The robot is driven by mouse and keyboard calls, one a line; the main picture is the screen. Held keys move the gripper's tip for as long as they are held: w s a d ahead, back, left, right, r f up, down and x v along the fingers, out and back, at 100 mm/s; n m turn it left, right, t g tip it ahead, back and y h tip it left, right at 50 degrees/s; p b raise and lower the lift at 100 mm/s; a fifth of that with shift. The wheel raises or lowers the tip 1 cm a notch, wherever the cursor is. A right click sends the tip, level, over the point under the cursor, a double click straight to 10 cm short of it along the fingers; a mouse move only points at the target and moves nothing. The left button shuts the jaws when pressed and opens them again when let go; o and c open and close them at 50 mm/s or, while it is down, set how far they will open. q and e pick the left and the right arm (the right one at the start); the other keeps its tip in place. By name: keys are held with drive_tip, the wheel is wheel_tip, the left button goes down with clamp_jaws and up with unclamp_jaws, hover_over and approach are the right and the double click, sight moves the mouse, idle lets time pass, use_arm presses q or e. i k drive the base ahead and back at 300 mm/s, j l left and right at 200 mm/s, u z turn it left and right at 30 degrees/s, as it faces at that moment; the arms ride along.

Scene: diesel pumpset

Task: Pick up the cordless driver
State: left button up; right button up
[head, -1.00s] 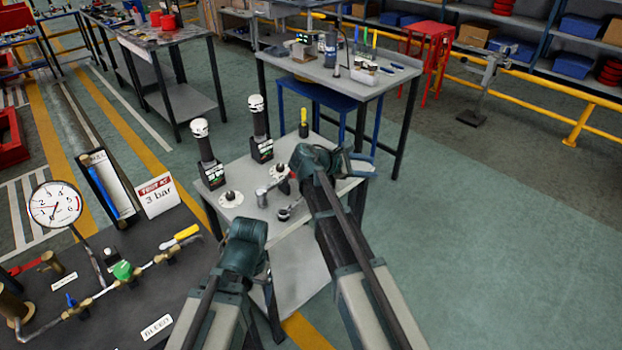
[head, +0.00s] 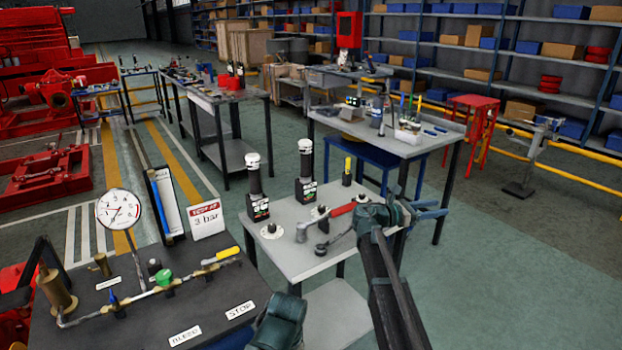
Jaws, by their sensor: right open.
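Two black upright tools with white tops and block-like, green-labelled bases stand on the small grey table (head: 290,262). They look like cordless drivers: a left one (head: 257,190) and a right one (head: 306,172). I cannot tell which one the task means. My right gripper (head: 408,212) is open and empty over the table's right edge, to the right of both and apart from them. My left gripper (head: 280,322) is low at the bottom edge, in front of the table. Its fingers do not show clearly.
A red-handled tool (head: 341,210) lies on the small table, near my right gripper. A yellow-topped item (head: 347,171) stands behind it. A dark bench (head: 215,322) with a gauge (head: 119,209) and piping is at left. A grey workbench (head: 350,125) stands behind.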

sight(305, 145)
drive_tip(key=k+u, duration=0.35)
drive_tip(key=u, duration=1.2)
drive_tip(key=i+l, duration=0.1)
drive_tip(key=l, duration=2)
drive_tip(key=i, duration=0.05)
